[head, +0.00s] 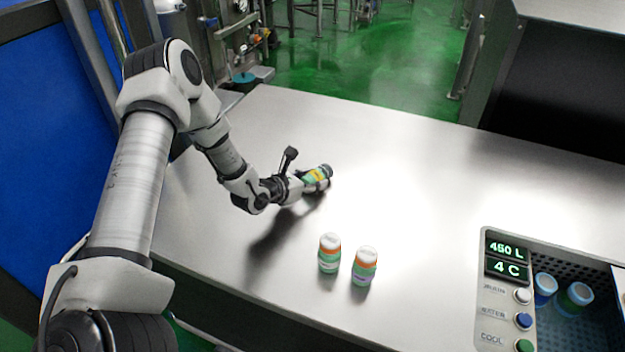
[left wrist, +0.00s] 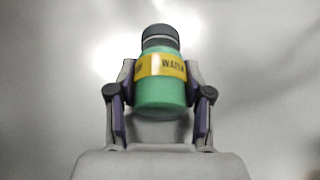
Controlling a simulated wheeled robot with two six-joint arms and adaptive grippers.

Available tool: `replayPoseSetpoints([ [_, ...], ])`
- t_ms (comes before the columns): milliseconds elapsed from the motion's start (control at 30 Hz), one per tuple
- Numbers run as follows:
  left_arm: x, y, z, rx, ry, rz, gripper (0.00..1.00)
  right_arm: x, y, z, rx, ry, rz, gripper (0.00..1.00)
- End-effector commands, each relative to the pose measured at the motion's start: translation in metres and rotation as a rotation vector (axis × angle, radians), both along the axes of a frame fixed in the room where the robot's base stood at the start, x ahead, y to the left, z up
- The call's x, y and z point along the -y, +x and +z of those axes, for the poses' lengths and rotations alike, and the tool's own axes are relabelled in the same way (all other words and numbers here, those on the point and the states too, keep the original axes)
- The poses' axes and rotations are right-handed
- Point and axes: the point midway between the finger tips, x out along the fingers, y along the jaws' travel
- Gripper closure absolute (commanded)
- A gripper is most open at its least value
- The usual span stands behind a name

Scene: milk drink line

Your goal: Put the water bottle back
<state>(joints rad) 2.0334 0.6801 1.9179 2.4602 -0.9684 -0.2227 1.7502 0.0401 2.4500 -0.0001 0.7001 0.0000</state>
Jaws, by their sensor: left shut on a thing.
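The water bottle (left wrist: 162,92) is green with a yellow label reading "WATER" and a dark grey cap. My left gripper (head: 314,180) is shut on it, and the bottle (head: 318,175) lies tilted in the jaws over the steel table. In the left wrist view the two fingers of the left gripper (left wrist: 160,100) stand on either side of the bottle's body. The cap points away from the palm. I cannot tell exactly how high the bottle is above the table. My right gripper is not in view.
Two bottles with white caps and orange and green bands, a left one (head: 329,253) and a right one (head: 364,266), stand on the table (head: 420,190). A cooler box (head: 494,290) at the lower right holds blue-topped bottles (head: 574,298). The table's middle and back are clear.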

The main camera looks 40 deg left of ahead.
Motion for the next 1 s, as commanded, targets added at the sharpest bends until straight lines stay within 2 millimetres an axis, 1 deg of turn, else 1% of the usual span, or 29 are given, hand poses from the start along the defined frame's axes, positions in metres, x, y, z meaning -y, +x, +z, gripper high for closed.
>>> replayPoseSetpoints([
  [33, 0.0, 0.0, -0.004, 0.0, 0.0, 0.0, 0.89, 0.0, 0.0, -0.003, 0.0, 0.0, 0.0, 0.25],
  [67, 0.0, 0.0, -0.002, 0.0, 0.0, 0.0, 0.43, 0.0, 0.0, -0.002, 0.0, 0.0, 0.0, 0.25],
  [100, 0.0, 0.0, -0.002, 0.0, 0.0, 0.0, 0.29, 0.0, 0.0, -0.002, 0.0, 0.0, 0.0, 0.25],
  [133, 0.0, 0.0, -0.002, 0.0, 0.0, 0.0, 0.25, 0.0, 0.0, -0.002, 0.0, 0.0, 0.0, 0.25],
  [400, 0.0, 0.0, -0.001, 0.0, 0.0, 0.0, 0.25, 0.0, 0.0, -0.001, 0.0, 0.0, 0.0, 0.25],
  [500, 0.0, -0.001, 0.005, 0.0, -0.001, 0.0, 0.25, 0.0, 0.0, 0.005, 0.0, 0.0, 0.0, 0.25],
  [533, -0.002, -0.004, 0.005, 0.0, -0.002, 0.003, 0.25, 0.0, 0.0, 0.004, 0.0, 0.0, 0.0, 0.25],
  [667, -0.006, -0.027, 0.016, 0.0, -0.008, 0.007, 0.25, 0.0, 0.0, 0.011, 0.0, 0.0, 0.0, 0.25],
  [800, -0.011, -0.061, 0.034, 0.001, -0.01, 0.008, 0.25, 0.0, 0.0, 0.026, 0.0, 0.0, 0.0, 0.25],
  [900, -0.014, -0.082, 0.043, 0.001, -0.009, 0.007, 0.25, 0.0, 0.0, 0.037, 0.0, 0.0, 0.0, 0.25],
  [1000, -0.017, -0.097, 0.048, -0.001, -0.005, 0.005, 0.25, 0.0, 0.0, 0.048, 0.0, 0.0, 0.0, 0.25],
])
